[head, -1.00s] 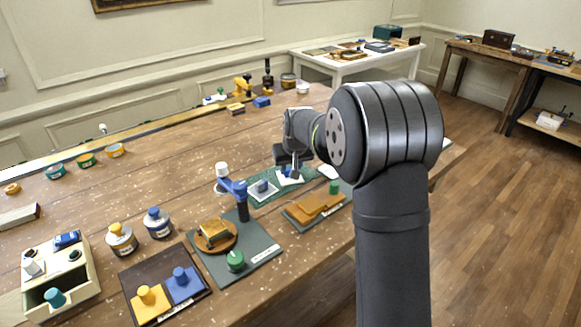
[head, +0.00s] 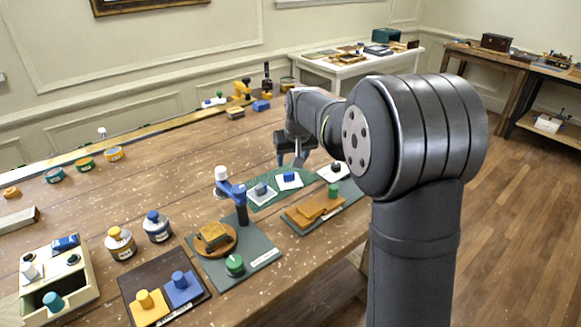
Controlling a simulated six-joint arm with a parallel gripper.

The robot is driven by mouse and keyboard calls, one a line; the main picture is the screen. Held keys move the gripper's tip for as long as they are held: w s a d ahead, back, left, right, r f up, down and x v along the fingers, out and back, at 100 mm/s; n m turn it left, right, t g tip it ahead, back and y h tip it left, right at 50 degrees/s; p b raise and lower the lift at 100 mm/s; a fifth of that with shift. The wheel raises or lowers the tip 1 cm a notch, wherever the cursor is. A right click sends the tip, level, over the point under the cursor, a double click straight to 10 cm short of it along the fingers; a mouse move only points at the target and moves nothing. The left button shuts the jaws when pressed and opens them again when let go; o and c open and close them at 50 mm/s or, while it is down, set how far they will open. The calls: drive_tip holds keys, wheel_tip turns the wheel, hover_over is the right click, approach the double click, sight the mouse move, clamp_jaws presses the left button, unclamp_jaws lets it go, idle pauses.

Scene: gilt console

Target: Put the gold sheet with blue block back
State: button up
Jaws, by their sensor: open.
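A green mat (head: 258,204) lies near the table's right part. On it lie two pale sheets: a left sheet (head: 268,198) with a blue block (head: 261,189), and a right sheet (head: 296,184) with a blue block (head: 288,176). Both look whitish; I cannot tell which counts as the gold one. My gripper (head: 291,162) is open and empty, just above and behind the right sheet's block, apart from it as far as I can tell. A third pale sheet (head: 327,177) with a dark block lies further right.
A blue clamp-like post with a white knob (head: 222,174) stands left of the mat. A slate board (head: 326,222) with an orange-brown block and green knob lies in front. Boards, jars and a cream box (head: 88,278) fill the front left.

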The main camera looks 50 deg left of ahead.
sight(289, 173)
drive_tip(key=shift+v, duration=2.35)
drive_tip(key=shift+f, duration=0.1)
drive_tip(key=x, duration=1.1)
drive_tip(key=shift+a+f, duration=0.1)
drive_tip(key=shift+f, duration=0.1)
drive_tip(key=shift+a+f, duration=0.15)
drive_tip(key=shift+a, duration=0.05)
drive_tip(key=shift+d+r, duration=0.1)
drive_tip(key=shift+r, duration=1.65)
drive_tip(key=shift+f, duration=0.1)
